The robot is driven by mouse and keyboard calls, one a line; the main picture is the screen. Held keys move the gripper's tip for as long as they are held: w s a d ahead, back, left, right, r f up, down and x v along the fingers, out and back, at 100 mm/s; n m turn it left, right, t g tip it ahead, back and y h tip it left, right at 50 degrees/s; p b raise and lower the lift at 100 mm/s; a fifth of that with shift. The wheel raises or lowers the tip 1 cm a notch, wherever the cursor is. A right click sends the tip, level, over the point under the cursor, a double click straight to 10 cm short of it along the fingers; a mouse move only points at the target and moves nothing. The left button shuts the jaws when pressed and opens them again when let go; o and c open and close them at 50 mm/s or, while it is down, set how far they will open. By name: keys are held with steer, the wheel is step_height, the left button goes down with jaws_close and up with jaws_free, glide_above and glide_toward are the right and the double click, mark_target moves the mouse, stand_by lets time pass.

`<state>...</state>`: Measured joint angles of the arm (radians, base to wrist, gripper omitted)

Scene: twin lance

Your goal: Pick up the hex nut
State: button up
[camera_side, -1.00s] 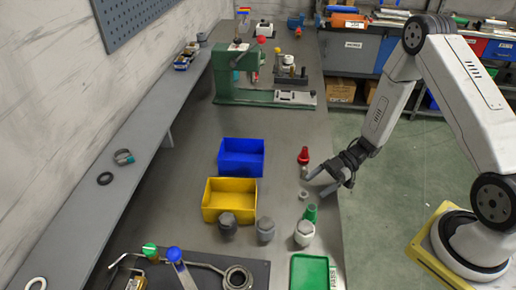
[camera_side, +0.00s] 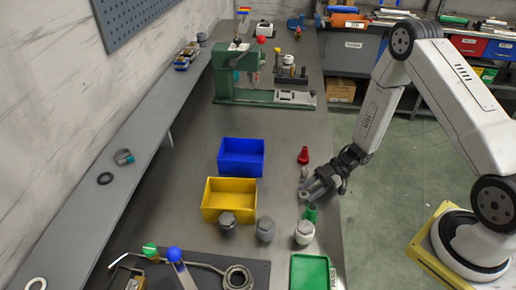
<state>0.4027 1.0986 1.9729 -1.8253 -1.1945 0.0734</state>
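A small grey ring-like piece, which looks like the hex nut (camera_side: 304,195), is on the grey bench near its right edge, between the red cone-shaped piece and the green one. My gripper (camera_side: 309,187) is low over the bench with its fingertips right at this piece. The fingers partly cover it and blend with its grey. I cannot tell whether they touch it, enclose it or are closed.
A red piece (camera_side: 303,156) stands just behind my gripper and a green piece (camera_side: 311,213) just in front. Grey-topped pieces (camera_side: 265,229), a yellow bin (camera_side: 216,213), a blue bin (camera_side: 228,171) and a green tray (camera_side: 295,272) are nearby.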

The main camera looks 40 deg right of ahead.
jaws_close()
steer(key=shift+r, duration=0.1)
steer(key=shift+d, duration=0.1)
steer(key=s+d, duration=0.3)
steer(key=d, duration=1.4)
steer(key=shift+d, duration=0.3)
steer(key=shift+r, duration=0.1)
